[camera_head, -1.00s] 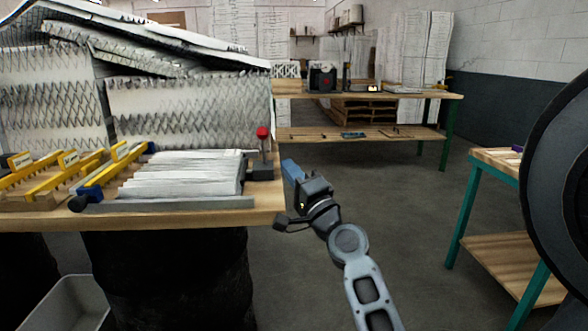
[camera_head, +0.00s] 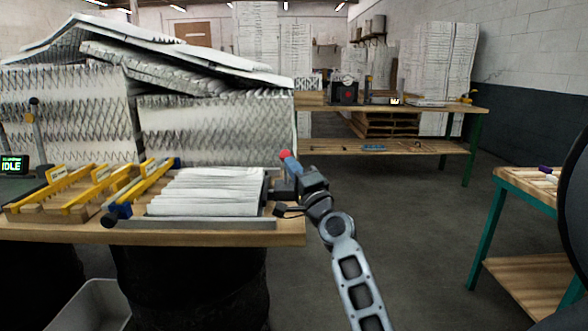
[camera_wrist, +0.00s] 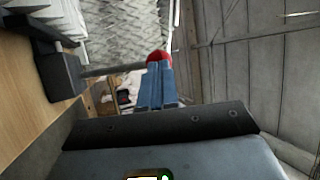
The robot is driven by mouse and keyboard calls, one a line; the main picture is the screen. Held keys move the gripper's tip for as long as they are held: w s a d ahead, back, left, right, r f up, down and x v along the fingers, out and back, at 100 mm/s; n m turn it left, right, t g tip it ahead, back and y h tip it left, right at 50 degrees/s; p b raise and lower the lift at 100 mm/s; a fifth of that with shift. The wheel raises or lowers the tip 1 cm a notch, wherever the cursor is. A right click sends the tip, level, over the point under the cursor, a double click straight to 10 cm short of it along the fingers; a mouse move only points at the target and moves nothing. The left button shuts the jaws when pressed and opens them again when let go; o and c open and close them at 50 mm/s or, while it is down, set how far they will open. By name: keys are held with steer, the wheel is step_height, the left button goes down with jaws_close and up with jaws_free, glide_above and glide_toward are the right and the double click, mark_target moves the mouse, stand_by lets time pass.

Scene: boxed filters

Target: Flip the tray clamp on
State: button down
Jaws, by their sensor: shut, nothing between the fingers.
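The tray clamp stands at the right end of the tray of white pleated filters. Its dark block (camera_wrist: 62,75) sits on the bench, and a thin grey lever rises upright from it to a red knob (camera_head: 284,154), also in the wrist view (camera_wrist: 157,57). My gripper (camera_head: 289,160) has its blue fingers shut and empty, with the tips right at the knob; in the wrist view the fingertips (camera_wrist: 158,72) overlap the knob's edge. I cannot tell whether they touch it. In the head view my gripper partly hides the block and lever. The tray's grey front rail (camera_head: 208,224) is visible.
Yellow-handled racks (camera_head: 92,190) stand left of the tray. Big stacked filters (camera_head: 215,130) rise behind it. The floor right of the bench is clear up to a green-legged table (camera_head: 487,235).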

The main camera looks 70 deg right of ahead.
steer(key=shift+r, duration=0.1)
steer(key=r+p, duration=0.1)
steer(key=p, duration=0.1)
steer(key=d+g+p, duration=0.1)
steer(key=p, duration=0.1)
steer(key=shift+w+r+m+g+p, duration=0.25)
steer(key=shift+r+m+g+p, duration=0.05)
steer(key=shift+r+m+p, duration=0.1)
steer(key=w+d+r+g+y+p, duration=0.1)
steer(key=w+d, duration=0.4)
steer(key=d, duration=0.7)
steer(key=shift+d+r+m+p, duration=0.4)
steer(key=shift+r+p, duration=0.2)
steer(key=shift+p, duration=0.1)
